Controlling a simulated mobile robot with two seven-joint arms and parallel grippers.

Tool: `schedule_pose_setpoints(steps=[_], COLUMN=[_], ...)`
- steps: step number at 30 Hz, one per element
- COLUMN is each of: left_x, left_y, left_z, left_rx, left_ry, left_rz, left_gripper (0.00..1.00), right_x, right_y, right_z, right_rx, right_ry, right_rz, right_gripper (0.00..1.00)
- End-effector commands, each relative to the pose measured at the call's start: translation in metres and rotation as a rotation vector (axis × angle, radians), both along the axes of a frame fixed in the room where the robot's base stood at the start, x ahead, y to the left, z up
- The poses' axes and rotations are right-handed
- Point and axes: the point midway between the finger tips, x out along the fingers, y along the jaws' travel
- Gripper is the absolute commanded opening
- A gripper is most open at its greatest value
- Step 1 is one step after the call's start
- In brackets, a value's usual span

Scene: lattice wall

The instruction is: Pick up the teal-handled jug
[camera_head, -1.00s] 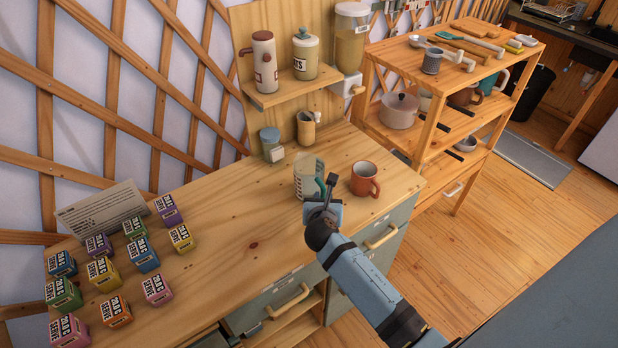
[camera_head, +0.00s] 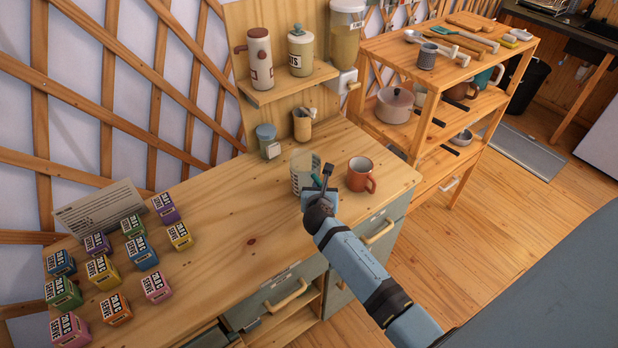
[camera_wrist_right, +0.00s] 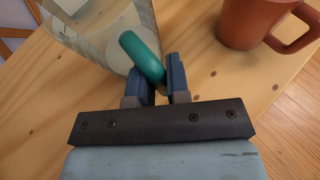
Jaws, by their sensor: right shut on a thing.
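The jug (camera_head: 303,172) is clear with measuring marks and stands on the wooden counter in the head view. In the right wrist view its clear body (camera_wrist_right: 95,30) is at the upper left, and its teal handle (camera_wrist_right: 140,55) lies between the fingers. My right gripper (camera_head: 323,182) is at the jug's near right side. The right wrist view shows this gripper (camera_wrist_right: 160,80) shut on the teal handle. In the head view the arm hides part of the jug. I cannot tell whether the jug's base touches the counter. My left gripper is not in view.
An orange mug (camera_head: 361,174) stands just right of the jug; it also shows in the right wrist view (camera_wrist_right: 255,22). A lidded jar (camera_head: 268,141) and a wooden cup (camera_head: 302,124) stand behind. Several colored boxes (camera_head: 103,269) are at the left. The counter's middle is clear.

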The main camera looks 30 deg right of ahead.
Motion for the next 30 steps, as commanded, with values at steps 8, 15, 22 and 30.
schedule_pose_setpoints(steps=[8,15,22,30], left_x=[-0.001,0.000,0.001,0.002], left_y=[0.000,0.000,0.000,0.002], left_z=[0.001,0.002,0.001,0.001], left_rx=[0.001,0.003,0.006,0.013], left_ry=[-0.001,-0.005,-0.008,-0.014], left_rz=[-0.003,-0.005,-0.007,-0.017], left_gripper=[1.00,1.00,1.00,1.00], right_x=[0.000,0.000,0.001,0.001], right_y=[-0.001,-0.001,-0.001,-0.001], right_z=[0.011,0.064,0.133,0.186], right_rx=[0.000,-0.002,-0.002,-0.001], right_ry=[-0.003,-0.007,-0.007,-0.005], right_rz=[-0.001,0.001,0.001,-0.001], right_gripper=[0.00,0.00,0.00,0.00])
